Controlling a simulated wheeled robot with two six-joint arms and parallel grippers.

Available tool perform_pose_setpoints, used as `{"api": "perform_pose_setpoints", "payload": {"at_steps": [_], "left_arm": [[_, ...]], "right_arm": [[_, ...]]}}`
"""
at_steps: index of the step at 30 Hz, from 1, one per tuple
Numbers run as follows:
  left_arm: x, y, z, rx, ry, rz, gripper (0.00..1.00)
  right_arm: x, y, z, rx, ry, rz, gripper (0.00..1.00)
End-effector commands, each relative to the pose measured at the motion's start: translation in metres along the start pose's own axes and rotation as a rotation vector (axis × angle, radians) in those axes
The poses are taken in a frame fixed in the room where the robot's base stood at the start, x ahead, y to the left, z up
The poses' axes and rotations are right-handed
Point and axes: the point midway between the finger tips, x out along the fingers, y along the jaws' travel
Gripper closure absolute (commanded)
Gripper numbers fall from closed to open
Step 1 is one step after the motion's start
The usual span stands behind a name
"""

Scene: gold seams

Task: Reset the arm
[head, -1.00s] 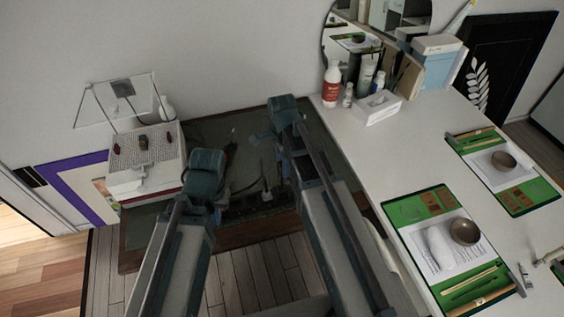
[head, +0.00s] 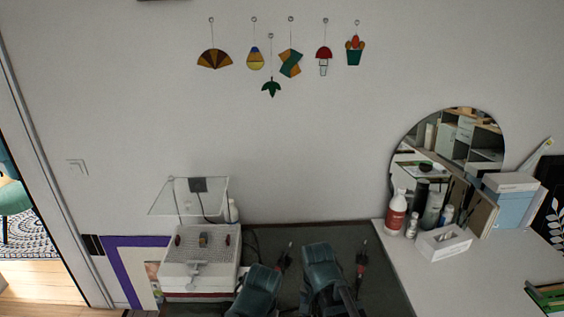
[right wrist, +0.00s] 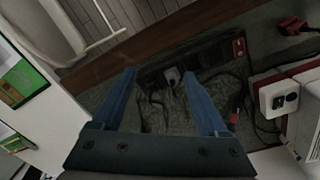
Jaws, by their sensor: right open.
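My right gripper (right wrist: 160,74) shows in the right wrist view with its two blue fingers spread apart. The space between them is empty. A dark power strip (right wrist: 208,58) with a plug and cables lies beyond the fingertips, apart from them. In the head view, the teal parts of my two arms are at the bottom centre, over the dark bench mat. The fingers of my left gripper do not show in any view.
A white machine (head: 200,262) with a clear shield stands left of my arms. Red-and-black tools (head: 361,268) are near the mat. Glass ornaments (head: 290,62) hang on the wall.

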Motion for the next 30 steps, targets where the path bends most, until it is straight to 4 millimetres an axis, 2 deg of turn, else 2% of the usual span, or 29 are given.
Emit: {"api": "perform_pose_setpoints", "payload": {"at_steps": [1, 6, 12, 30], "left_arm": [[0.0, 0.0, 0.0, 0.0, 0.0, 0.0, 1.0], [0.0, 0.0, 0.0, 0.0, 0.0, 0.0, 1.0], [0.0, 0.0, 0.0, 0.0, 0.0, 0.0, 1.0], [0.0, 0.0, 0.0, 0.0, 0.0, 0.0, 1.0]], "right_arm": [[0.0, 0.002, 0.019, -0.142, 0.003, 0.009, 0.24], [-0.001, 0.002, 0.056, -0.562, 0.006, 0.035, 0.24], [-0.002, 0.003, 0.075, -0.823, 0.004, 0.053, 0.24], [-0.002, 0.003, 0.077, -0.87, 0.003, 0.056, 0.24]]}}
